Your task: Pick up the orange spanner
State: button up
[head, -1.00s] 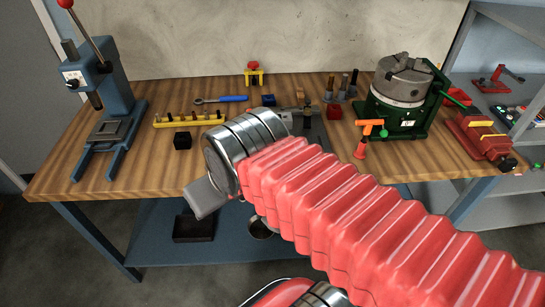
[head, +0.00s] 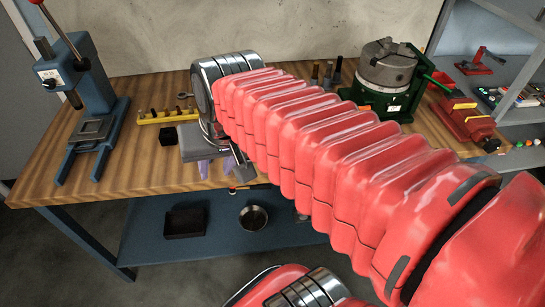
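I cannot make out an orange spanner in the head view; my red-sleeved arm covers much of the middle of the bench. A small orange-red piece (head: 238,189) shows at the bench's front edge, just below my gripper, too little of it to identify. My gripper (head: 222,172) points down near the front edge, with a grey finger partly showing below the wrist. Its fingertips are mostly hidden, so I cannot tell whether it is open or holds anything. The grey ring end of a spanner (head: 184,96) shows left of my wrist; its rest is hidden.
A blue arbor press (head: 88,90) stands on the wooden bench (head: 110,178) at left. A chuck on a green stand (head: 388,78) and a red vise (head: 462,115) are at right. A lower shelf holds a bowl (head: 253,217).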

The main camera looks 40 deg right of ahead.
jog(key=w+d+f+m+g+y, duration=0.1)
jog(key=w+d+f+m+y, duration=0.1)
jog(key=d+m, duration=0.8)
jog(key=w+d+f+m+y, duration=0.1)
jog(key=w+d+f+m, duration=0.1)
jog(key=d+m, duration=0.8)
jog(key=d, duration=0.8)
jog(key=shift+w+f+g+y, duration=0.35)
jog(key=shift+w+g+y, duration=0.05)
jog(key=shift+a, duration=0.1)
jog(key=shift+x, duration=4.3)
jog(key=shift+x, duration=2.65)
jog(key=shift+s, duration=0.2)
jog(key=shift+c, duration=0.3)
